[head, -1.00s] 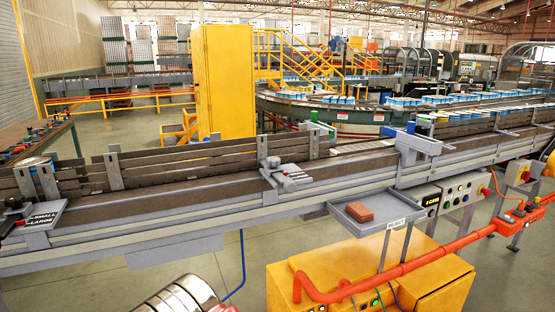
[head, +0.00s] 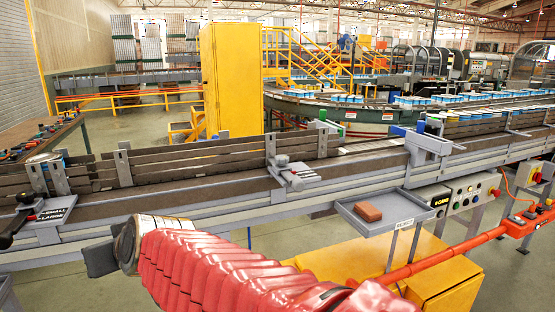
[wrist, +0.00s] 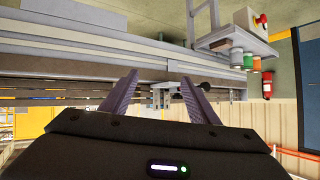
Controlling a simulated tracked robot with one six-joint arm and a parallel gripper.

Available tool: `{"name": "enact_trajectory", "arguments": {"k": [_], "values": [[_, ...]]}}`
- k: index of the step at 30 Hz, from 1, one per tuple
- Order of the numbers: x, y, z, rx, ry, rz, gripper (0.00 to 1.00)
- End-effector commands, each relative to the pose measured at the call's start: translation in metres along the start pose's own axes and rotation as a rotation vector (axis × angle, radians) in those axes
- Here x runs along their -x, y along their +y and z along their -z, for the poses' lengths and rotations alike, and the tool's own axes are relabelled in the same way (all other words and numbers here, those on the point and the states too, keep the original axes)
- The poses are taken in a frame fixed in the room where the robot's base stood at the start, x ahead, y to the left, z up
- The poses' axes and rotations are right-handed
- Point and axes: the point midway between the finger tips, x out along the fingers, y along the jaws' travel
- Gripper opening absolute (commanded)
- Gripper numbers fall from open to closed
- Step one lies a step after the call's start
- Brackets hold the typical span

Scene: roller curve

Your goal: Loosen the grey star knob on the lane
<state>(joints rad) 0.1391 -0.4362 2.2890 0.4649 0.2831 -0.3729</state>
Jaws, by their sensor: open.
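The grey star knob (head: 296,181) sits on a grey bracket on the near edge of the lane (head: 190,199), mid-picture in the head view. In the head view my gripper end is low on the left, in front of the lane and apart from the knob.
A grey tray (head: 357,224) with a brown block (head: 368,212) hangs before the lane at right. A SMALL/LARGE plate (head: 54,212) and a black knob (head: 25,199) are at left. A yellow cabinet (head: 440,280) and orange rail (head: 450,252) are at lower right.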

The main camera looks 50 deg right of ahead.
Motion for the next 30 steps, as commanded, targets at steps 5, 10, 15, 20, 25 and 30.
{"name": "enact_trajectory", "arguments": {"k": [5, 10, 15, 20, 25, 30], "values": [[-0.033, 0.046, 0.068, -0.064, 0.190, -0.112, 0.55], [-0.051, 0.105, 0.121, -0.118, 0.364, -0.262, 0.55], [-0.057, 0.181, 0.151, -0.170, 0.490, -0.480, 0.55], [-0.052, 0.255, 0.159, -0.212, 0.569, -0.722, 0.55], [-0.036, 0.330, 0.143, -0.250, 0.597, -1.011, 0.55], [-0.013, 0.386, 0.113, -0.279, 0.572, -1.291, 0.55]]}}
